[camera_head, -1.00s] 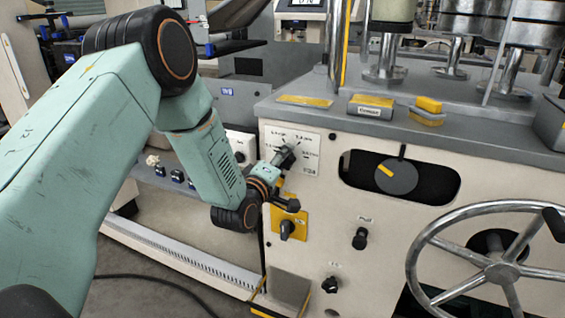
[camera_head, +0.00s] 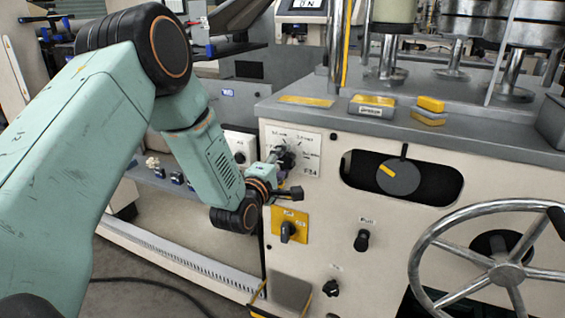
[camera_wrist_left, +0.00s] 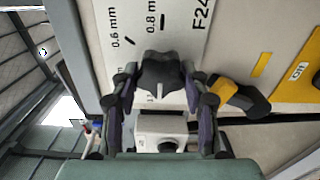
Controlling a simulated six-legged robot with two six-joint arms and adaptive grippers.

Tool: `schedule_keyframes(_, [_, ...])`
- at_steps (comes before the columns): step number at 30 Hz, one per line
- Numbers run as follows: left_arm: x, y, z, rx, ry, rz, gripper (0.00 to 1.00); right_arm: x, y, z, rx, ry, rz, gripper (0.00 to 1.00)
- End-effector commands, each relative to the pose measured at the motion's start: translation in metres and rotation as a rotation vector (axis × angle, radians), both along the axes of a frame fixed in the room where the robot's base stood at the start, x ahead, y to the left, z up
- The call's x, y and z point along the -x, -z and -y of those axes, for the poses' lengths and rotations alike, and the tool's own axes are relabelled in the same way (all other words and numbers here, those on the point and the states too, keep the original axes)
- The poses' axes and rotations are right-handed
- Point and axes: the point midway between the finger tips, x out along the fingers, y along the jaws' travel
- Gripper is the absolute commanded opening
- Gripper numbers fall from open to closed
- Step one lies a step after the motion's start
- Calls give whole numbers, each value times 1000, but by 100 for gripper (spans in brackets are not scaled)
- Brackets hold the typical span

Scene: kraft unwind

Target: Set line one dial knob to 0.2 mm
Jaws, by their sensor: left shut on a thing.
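The dial knob (camera_wrist_left: 162,72) is dark and lobed, on a white scale plate (camera_wrist_left: 190,25) with "0.6 mm" and "0.8 mm" printed beside tick marks. The plate also shows in the head view (camera_head: 308,165), on the cream machine front. My left gripper (camera_wrist_left: 161,84) has its fingers on both sides of the knob and is shut on it. In the head view my left gripper (camera_head: 284,157) reaches the plate from the left and partly covers it. A pale line shows at the knob's lower edge; I cannot tell which value the knob points at. My right gripper is not in view.
A yellow-plated switch (camera_head: 289,227) sits just below the dial. A black pull knob (camera_head: 362,240), a smaller black knob (camera_head: 331,287) and a large handwheel (camera_head: 500,272) are further right. Yellow-and-grey blocks (camera_head: 430,111) lie on the ledge above.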

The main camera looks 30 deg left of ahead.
Motion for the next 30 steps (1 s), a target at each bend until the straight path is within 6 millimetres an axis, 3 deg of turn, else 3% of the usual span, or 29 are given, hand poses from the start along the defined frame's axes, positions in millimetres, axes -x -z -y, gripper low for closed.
schedule_keyframes(7, [0,0,0,-1,1,-1,14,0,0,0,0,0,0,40])
schedule_keyframes(8, [0,0,0,-1,1,-1,46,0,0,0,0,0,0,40])
schedule_keyframes(16, [0,0,0,-2,1,0,69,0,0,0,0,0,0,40])
schedule_keyframes(26, [2,0,0,-2,0,-1,69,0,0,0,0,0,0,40])
schedule_keyframes(30, [14,1,0,0,-1,-2,69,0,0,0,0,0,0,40])
